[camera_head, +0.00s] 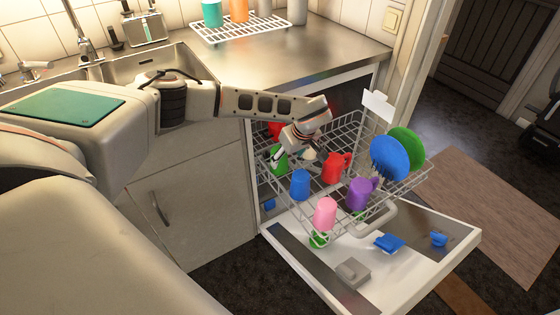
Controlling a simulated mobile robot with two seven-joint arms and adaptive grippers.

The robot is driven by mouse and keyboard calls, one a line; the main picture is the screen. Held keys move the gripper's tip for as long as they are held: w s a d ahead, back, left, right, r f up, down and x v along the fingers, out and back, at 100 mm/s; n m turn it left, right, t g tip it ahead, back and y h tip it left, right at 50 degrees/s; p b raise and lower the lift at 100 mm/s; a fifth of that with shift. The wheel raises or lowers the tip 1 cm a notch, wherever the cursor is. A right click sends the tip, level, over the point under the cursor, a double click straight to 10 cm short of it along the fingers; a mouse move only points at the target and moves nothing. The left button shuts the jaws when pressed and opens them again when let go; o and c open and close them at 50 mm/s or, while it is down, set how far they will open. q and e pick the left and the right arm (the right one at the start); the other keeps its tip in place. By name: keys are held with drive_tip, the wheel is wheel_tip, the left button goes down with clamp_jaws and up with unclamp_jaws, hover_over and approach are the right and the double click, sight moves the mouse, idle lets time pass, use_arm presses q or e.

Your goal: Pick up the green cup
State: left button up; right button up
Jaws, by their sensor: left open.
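The green cup (279,162) stands at the left side of the pulled-out dishwasher rack (400,196), partly hidden by my gripper. My left gripper (292,158) reaches down over the rack from the left, open, with its fingers right at the green cup. I cannot tell whether the fingers touch it. My right gripper is not in view.
Blue (300,184), red (333,168), pink (325,213) and purple (360,194) cups crowd the rack. A blue plate (388,159) and a green plate (410,147) stand at its right. The open dishwasher door (400,270) lies below. The counter (290,60) has free room beside a white drying rack (240,31).

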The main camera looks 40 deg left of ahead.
sight(282, 169)
use_arm(q)
drive_tip(key=a, duration=0.1)
drive_tip(key=w+a, duration=0.1)
drive_tip(key=a, duration=0.1)
drive_tip(key=a+b, duration=0.1)
drive_tip(key=shift+w+a+f, duration=0.2)
drive_tip(key=shift+w+a, duration=0.1)
drive_tip(key=shift+w, duration=0.05)
drive_tip(key=shift+a+f+b, duration=0.1)
drive_tip(key=shift+f+b, duration=0.25)
drive_tip(key=shift+f, duration=0.55)
drive_tip(key=shift+a+f, duration=0.1)
drive_tip(key=shift+f, duration=0.25)
drive_tip(key=shift+w+a+f, duration=0.1)
drive_tip(key=shift+w, duration=0.05)
drive_tip(key=shift+r, duration=0.2)
drive_tip(key=c, duration=1.2)
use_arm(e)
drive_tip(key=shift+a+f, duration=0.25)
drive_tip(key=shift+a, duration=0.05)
